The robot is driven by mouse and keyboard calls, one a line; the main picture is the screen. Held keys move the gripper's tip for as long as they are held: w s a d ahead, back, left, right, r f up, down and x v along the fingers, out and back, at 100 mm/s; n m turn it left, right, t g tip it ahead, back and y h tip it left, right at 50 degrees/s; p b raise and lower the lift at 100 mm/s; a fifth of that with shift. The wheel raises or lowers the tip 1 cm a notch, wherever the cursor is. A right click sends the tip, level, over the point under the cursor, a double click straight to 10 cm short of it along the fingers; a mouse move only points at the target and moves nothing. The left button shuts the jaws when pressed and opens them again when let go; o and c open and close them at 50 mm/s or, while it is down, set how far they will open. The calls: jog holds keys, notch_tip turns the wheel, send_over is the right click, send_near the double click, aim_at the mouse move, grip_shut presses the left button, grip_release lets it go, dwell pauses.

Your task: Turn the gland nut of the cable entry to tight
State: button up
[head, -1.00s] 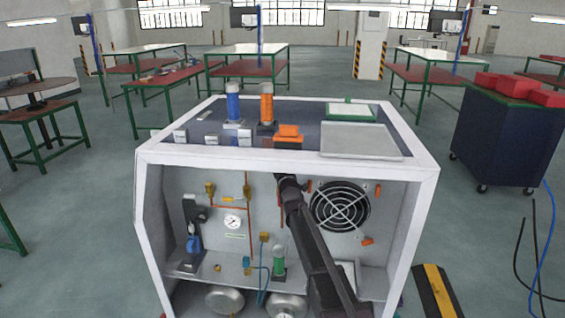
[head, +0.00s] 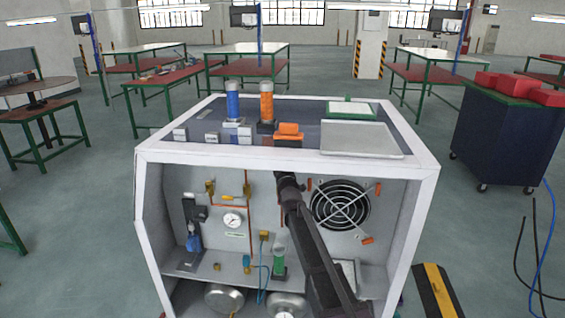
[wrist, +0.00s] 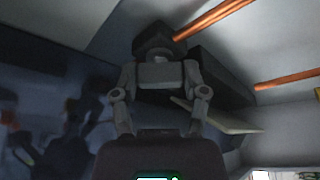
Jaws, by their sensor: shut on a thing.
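In the wrist view my gripper (wrist: 158,76) has its two grey fingers closed in around a dark, blocky piece (wrist: 154,40) at their tips. This piece looks like the gland nut of the cable entry, but it is dark and partly hidden by the fingers, so its shape and how tight it sits cannot be told. In the head view my arm reaches into the open front of the white generator housing (head: 147,215). Its end is just under the top front edge, and the gripper tips and nut cannot be made out there.
An orange-copper pipe (wrist: 215,18) runs close beside the gripped piece, and a second pipe (wrist: 288,80) lies further right. A round fan grille (head: 340,205) is right of my arm. A pressure gauge (head: 232,220) and a green-bodied fitting (head: 279,260) are left of it.

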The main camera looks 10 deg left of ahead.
jog(key=m+t+h+b, duration=0.1)
jog(key=m, duration=0.2)
jog(key=m+h+b, duration=0.1)
jog(key=m+h, duration=0.1)
jog(key=m, duration=0.2)
jog(key=shift+w+a+t, duration=0.1)
jog(key=shift+a+t, duration=0.05)
jog(key=shift+t, duration=0.25)
jog(key=m+h, duration=0.2)
jog(key=m, duration=0.2)
jog(key=m+h, duration=0.2)
jog(key=m, duration=0.2)
jog(key=shift+a, duration=0.15)
jog(key=m+h, duration=0.2)
jog(key=m, duration=0.2)
jog(key=m+g+h+p, duration=0.1)
jog(key=m+h, duration=0.1)
jog(key=m, duration=0.2)
jog(key=shift+r, duration=0.15)
jog(key=m+p, duration=0.1)
jog(key=m, duration=0.1)
jog(key=m+g+h, duration=0.1)
jog(key=m, duration=0.1)
jog(key=shift+a+h+p, duration=0.1)
jog(key=shift+h+p, duration=0.2)
jog(key=shift+p, duration=0.1)
jog(key=shift+m+g+p, duration=0.35)
jog(key=shift+m+g, duration=0.25)
jog(key=shift+m, duration=0.7)
